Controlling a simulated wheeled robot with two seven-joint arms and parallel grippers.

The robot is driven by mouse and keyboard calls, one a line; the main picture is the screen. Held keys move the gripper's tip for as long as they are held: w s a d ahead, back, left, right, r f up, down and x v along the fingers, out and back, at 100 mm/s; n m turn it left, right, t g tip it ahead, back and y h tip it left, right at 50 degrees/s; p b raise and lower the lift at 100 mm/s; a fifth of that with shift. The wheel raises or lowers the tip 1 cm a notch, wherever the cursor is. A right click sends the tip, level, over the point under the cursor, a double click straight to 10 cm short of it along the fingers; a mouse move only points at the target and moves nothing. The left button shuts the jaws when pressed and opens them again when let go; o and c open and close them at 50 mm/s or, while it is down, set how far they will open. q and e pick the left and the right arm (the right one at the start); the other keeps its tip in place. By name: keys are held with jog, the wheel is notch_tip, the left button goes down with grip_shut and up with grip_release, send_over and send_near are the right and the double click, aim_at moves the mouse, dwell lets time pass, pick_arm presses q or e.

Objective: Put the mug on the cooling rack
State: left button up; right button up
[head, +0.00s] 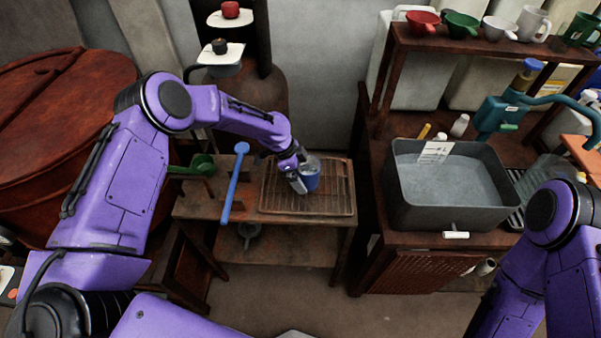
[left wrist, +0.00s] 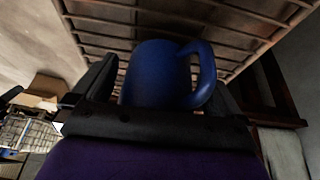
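The blue mug (head: 312,182) is at the cooling rack (head: 278,203), a dark wire grid on the low wooden table; it looks upright on the wires, though its base is partly hidden. My left gripper (head: 304,172) reaches down from the left around the mug. In the left wrist view the mug (left wrist: 155,75) is between the two fingers, its handle towards the right finger. Small gaps show beside the mug, so the left gripper (left wrist: 168,88) looks open around it. The rack also shows behind the mug (left wrist: 210,22). My right arm is at the lower right; its gripper is out of view.
A blue long-handled tool (head: 234,185) and a green scoop (head: 201,164) are left of the rack. A grey water basin (head: 447,215) stands on the bench at right. A shelf above it (head: 480,47) holds several cups. A reddish vat (head: 60,130) is far left.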

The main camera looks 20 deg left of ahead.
pick_arm(q)
jog(key=shift+r+p, duration=0.3)
jog(key=b+v, duration=0.3)
jog(key=v, duration=0.8)
jog(key=shift+a+r, duration=0.2)
jog(key=shift+r, duration=0.1)
jog(key=shift+s, duration=0.1)
